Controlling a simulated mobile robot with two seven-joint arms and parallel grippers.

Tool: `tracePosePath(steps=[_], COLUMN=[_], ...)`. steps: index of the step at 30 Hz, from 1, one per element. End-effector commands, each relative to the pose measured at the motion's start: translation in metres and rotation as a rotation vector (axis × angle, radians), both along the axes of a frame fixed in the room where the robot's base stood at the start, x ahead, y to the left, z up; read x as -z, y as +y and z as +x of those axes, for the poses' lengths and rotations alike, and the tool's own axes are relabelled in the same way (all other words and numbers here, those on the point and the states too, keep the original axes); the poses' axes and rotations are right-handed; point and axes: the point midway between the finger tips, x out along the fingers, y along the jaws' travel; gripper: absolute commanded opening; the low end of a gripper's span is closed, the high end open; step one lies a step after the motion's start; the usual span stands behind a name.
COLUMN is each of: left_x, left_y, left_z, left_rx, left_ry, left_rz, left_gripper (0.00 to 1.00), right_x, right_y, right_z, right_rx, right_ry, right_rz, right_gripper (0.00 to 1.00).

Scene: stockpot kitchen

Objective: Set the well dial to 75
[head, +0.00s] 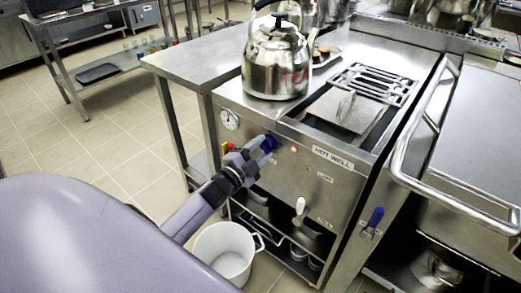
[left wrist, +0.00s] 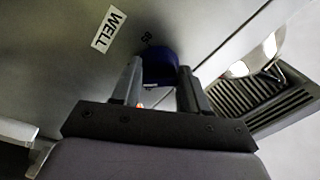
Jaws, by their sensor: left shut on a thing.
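The well dial (head: 269,142) is a blue knob on the steel front panel of the hot well unit, left of the HOT WELL label (head: 333,159). My left gripper (head: 262,148) is at the dial and shut on it. In the left wrist view the blue dial (left wrist: 158,66) sits between the two fingers (left wrist: 160,82), which cover its sides. Small dark digits (left wrist: 146,39) show beside the dial, but I cannot read them surely. The dial's pointer is hidden, so I cannot tell its setting. My right gripper is not in view.
A lit red lamp (head: 294,149) is right of the dial, and a round gauge (head: 229,120) is up left. A steel kettle (head: 276,65) stands on top. A white-handled tap (head: 300,206) is below. A white bucket (head: 226,254) stands on the floor beneath my arm.

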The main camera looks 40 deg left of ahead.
Motion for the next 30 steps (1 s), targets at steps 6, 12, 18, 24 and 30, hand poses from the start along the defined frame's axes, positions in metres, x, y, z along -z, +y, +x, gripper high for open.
tracePosePath(steps=[6,12,18,24,30], left_x=[0.003,0.002,0.002,0.004,0.006], left_y=[-0.002,-0.001,0.000,0.001,0.002], left_z=[-0.001,0.000,-0.006,-0.030,-0.056], left_rx=[0.003,0.002,0.001,0.001,0.002], left_ry=[0.005,0.003,0.003,0.004,0.005], left_rz=[-0.002,-0.001,-0.001,-0.001,-0.002], left_gripper=[0.68,0.68,0.68,0.68,0.68], right_x=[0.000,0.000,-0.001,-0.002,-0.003], right_y=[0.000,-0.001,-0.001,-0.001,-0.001], right_z=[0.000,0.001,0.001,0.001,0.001], right_rx=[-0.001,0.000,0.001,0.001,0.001], right_ry=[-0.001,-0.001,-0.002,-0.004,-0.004], right_rz=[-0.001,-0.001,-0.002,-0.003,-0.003], right_gripper=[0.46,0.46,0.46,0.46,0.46])
